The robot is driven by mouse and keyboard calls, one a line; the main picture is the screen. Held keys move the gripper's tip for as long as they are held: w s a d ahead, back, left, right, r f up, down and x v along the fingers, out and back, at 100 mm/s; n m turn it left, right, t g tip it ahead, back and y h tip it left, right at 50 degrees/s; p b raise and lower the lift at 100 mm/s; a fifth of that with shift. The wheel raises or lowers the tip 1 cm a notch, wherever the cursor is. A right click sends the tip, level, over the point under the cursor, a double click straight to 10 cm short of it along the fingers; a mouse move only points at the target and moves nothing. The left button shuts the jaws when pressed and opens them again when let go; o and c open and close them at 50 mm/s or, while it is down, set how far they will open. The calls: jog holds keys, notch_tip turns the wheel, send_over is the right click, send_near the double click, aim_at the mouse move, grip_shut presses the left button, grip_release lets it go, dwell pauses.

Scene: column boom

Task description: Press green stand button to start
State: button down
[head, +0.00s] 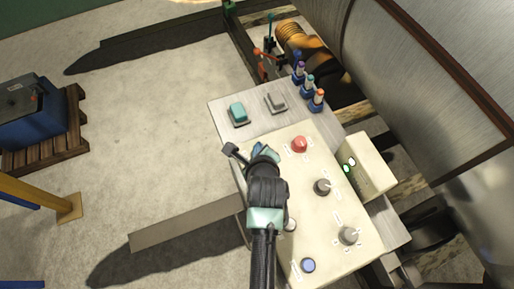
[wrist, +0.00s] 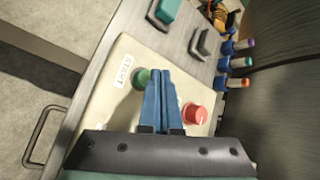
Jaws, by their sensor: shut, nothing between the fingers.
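The green button (wrist: 141,78) stands on the cream panel (wrist: 112,55), next to a white label reading START (wrist: 123,70). In the head view the button is hidden behind my gripper (head: 264,150). My gripper is shut and empty, over the upper left of the panel (head: 330,225). In the wrist view its blue fingers (wrist: 159,80) are together, just right of the green button. I cannot tell whether they touch it. A red button (head: 299,144) sits to the right of the gripper; it also shows in the wrist view (wrist: 195,113).
The panel carries dark knobs (head: 322,187) and a blue button (head: 308,265). A box with a green light (head: 367,166) stands at its right. Teal (head: 237,112) and grey (head: 275,102) blocks and several blue-based holders (head: 307,84) lie beyond. A large metal cylinder (head: 430,80) is at right.

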notch_tip(320, 180, up, 5)
jog(key=p, duration=0.5)
dwell(0.4)
dwell(0.6)
